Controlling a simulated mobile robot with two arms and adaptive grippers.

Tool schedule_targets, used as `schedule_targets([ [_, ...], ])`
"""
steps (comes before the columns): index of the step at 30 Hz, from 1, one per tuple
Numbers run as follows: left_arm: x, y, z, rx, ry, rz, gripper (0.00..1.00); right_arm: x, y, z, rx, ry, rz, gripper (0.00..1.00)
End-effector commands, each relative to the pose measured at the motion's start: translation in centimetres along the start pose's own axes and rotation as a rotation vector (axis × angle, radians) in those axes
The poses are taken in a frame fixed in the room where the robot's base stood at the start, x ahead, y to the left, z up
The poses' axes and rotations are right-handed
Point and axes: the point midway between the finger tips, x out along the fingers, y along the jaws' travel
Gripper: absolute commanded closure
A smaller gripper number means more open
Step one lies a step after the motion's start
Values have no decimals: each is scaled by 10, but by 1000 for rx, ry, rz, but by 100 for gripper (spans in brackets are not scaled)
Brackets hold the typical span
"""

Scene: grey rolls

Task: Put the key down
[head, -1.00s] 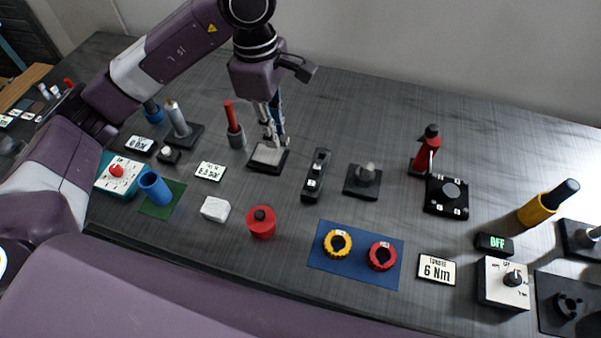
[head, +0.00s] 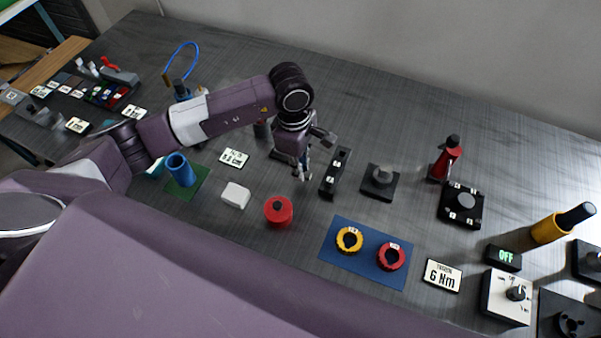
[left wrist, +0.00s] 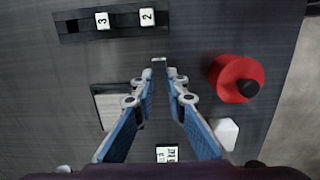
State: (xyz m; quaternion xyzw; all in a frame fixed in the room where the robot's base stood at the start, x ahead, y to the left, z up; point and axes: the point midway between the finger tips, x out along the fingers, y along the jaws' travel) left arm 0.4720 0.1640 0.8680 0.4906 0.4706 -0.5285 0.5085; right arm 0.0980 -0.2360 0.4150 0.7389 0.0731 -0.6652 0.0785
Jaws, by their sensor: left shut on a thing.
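My left gripper (head: 303,173) hangs above the table, just left of a long black block with white numbered tiles (head: 335,172). In the left wrist view its fingers (left wrist: 158,72) are closed on a small dark grey piece, which I take to be the key (left wrist: 158,61). Only its end shows between the fingertips, and its shape is hard to make out. The black block (left wrist: 110,21) lies beyond the fingertips there. A black plate with a grey top (left wrist: 113,106) is partly hidden by the left finger. My right gripper is not in view.
A red round container (head: 278,211) and a white block (head: 235,195) stand in front of the gripper. A blue mat (head: 340,264) holds a yellow and a red ring.

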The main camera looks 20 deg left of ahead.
Motion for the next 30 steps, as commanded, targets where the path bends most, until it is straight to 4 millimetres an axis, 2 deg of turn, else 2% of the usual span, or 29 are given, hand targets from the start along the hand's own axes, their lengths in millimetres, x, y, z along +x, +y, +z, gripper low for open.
schedule_targets([
  [7,33,-1,-2,-1,0,-3,100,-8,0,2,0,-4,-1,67],
  [18,40,0,-3,0,1,0,100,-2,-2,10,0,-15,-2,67],
  [19,38,0,-3,0,1,-1,85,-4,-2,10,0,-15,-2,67],
  [23,38,-1,-3,0,1,-1,71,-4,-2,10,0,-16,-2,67],
  [30,38,-1,-3,0,1,-2,70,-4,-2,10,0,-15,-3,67],
])
